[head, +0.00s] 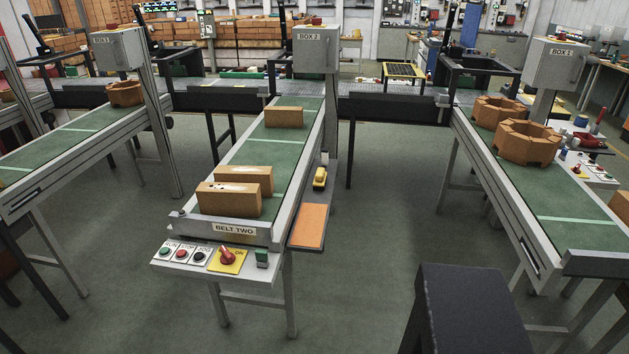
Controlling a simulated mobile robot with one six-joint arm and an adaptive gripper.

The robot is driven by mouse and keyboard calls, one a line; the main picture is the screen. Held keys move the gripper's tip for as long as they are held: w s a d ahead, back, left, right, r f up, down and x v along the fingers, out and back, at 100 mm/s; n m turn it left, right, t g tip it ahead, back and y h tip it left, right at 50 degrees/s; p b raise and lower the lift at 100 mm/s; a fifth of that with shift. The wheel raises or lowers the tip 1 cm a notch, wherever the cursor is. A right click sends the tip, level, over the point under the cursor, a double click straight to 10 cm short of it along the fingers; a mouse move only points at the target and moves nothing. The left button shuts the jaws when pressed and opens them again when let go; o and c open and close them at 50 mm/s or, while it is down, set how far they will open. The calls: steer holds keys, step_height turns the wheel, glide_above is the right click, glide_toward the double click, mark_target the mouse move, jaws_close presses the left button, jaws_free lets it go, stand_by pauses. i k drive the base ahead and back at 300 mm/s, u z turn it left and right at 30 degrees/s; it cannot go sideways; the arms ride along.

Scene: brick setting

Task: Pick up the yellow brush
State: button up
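A small yellow thing (320,178), which looks like the yellow brush, lies on the narrow grey side shelf (329,166) along the right side of belt two. It is small in the head view, so its bristles cannot be made out. Nothing is seen touching it from above. My gripper is not in view.
An orange pad (310,225) lies on the near end of the shelf. Belt two (266,150) carries tan bricks (229,199). Its control panel (218,257) juts out in front. The right conveyor (540,186) carries brown ring-shaped pieces (527,142). Floor between the conveyors is open.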

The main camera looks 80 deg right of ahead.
mark_target(320, 180)
steer(key=i, duration=0.45)
steer(key=z, duration=0.05)
steer(key=k, duration=0.15)
steer(key=z, duration=2.9)
steer(key=i, duration=0.75)
